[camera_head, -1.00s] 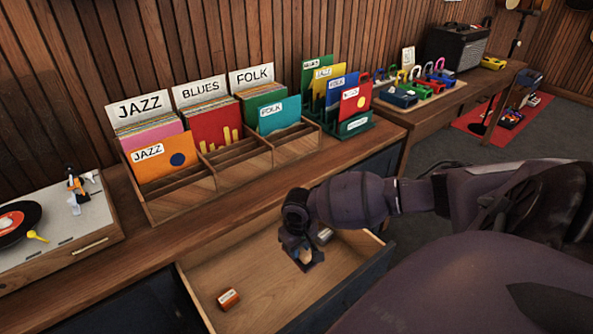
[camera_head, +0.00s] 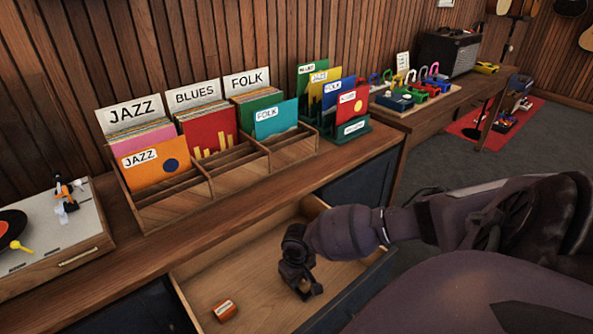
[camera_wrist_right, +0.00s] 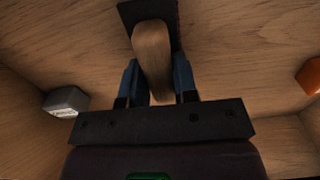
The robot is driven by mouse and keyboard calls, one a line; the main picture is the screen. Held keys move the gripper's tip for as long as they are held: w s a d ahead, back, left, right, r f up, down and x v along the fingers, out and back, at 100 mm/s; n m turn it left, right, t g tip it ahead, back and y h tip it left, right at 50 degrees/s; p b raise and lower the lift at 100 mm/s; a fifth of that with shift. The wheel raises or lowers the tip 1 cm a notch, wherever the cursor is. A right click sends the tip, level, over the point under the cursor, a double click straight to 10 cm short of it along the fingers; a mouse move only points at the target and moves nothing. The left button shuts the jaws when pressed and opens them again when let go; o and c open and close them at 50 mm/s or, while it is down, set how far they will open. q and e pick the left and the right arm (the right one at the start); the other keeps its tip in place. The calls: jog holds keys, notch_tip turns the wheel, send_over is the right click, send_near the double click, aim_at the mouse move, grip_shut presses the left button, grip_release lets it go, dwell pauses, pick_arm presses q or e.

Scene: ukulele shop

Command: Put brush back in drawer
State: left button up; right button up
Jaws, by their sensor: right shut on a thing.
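The brush (camera_wrist_right: 152,62) has a wooden handle and a dark flat pad. My right gripper (camera_head: 307,289) is shut on its wooden handle, with a finger on each side in the right wrist view. The brush is inside the open drawer's outline (camera_head: 255,290), low over the wooden floor; I cannot tell whether the pad touches it. In the head view the gripper mostly hides the brush. My left gripper is not in view.
In the drawer, an orange box (camera_head: 225,310) lies to the left and a grey block (camera_wrist_right: 66,101) shows in the wrist view. Record bins (camera_head: 205,160) and a turntable (camera_head: 55,240) stand on the counter above. The drawer floor between is clear.

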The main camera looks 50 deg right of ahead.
jog(key=shift+f, duration=0.15)
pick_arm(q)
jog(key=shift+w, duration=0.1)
pick_arm(e)
jog(key=o, duration=0.9)
jog(key=shift+r, duration=0.45)
pick_arm(q)
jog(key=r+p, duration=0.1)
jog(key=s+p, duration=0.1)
jog(key=p, duration=0.1)
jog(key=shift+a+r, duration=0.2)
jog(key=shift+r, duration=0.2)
pick_arm(e)
notch_tip(320, 180, up, 12)
jog(key=shift+f, duration=0.25)
